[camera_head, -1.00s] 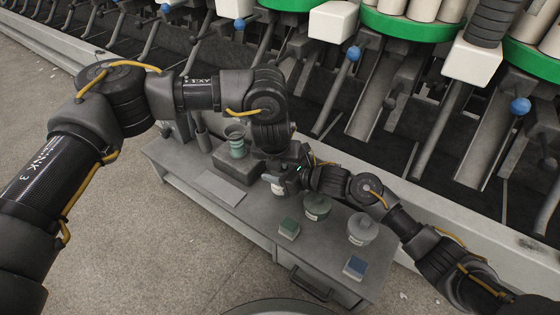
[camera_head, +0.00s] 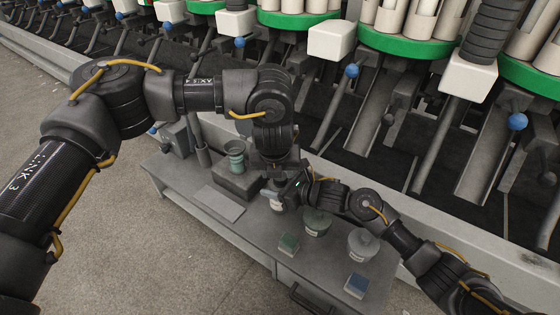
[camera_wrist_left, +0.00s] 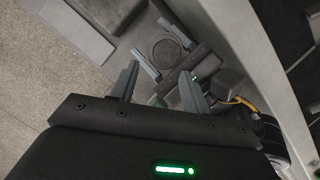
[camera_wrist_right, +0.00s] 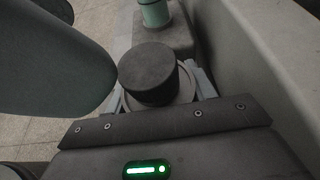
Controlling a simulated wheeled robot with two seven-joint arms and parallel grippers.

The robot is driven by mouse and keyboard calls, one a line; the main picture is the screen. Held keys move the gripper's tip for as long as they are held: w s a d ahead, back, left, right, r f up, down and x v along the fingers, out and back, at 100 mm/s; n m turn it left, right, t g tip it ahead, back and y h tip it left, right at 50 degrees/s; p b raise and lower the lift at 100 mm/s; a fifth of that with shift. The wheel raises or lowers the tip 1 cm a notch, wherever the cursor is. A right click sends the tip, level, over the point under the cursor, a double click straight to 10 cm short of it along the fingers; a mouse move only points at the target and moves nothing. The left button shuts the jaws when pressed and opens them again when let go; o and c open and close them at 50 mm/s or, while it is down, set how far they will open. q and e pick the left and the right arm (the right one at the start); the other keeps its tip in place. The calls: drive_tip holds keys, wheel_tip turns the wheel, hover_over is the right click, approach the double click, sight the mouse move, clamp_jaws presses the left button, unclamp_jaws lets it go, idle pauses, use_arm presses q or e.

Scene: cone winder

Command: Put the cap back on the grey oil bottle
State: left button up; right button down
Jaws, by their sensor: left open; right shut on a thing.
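The grey oil bottle (camera_head: 276,204) stands at the middle of the bench, with a pale label on its side. My right gripper (camera_head: 286,194) is shut around it from the right. In the right wrist view a dark round cap (camera_wrist_right: 149,72) sits on top of the bottle (camera_wrist_right: 180,95), between the fingers. The left wrist view shows the cap's round top (camera_wrist_left: 166,48); I cannot tell how tightly it is seated. My left gripper (camera_wrist_left: 157,82) is open and empty, above the bottle and apart from it. In the head view its fingers are mostly hidden.
A green flared cup (camera_head: 235,157) stands on a grey block (camera_head: 236,180). Two lidded pots, one greenish (camera_head: 317,222) and one grey (camera_head: 362,244), stand right of the bottle. A green block (camera_head: 289,243) and a blue block (camera_head: 356,284) lie in front. The winder rises behind the bench (camera_head: 245,232).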

use_arm(q)
drive_tip(key=shift+o, duration=0.5)
drive_tip(key=w+n, duration=0.1)
drive_tip(key=n, duration=0.1)
drive_tip(key=shift+w+a+n+y, duration=0.15)
drive_tip(key=shift+w+n+y, duration=0.15)
drive_tip(key=shift+w, duration=0.1)
drive_tip(key=shift+w+r+n+g, duration=0.1)
drive_tip(key=shift+w+n+g, duration=0.15)
drive_tip(key=shift+n+g, duration=0.35)
drive_tip(key=shift+d+r+n+g, duration=0.25)
drive_tip(key=shift+n+g, duration=0.15)
drive_tip(key=shift+n, duration=0.1)
drive_tip(key=shift+w+d+r+n+g, duration=0.15)
drive_tip(key=shift+r+n+g, duration=0.2)
drive_tip(key=shift+r, duration=0.2)
drive_tip(key=shift+w+d+r+n+g, duration=0.1)
drive_tip(key=shift+r+n+g, duration=0.15)
drive_tip(key=shift+r+n, duration=0.2)
drive_tip(key=shift+w+d+r+n+g, duration=0.15)
drive_tip(key=shift+r+n+g, duration=0.15)
drive_tip(key=shift+r, duration=0.3)
drive_tip(key=shift+f, duration=4.05)
drive_tip(key=c, duration=1)
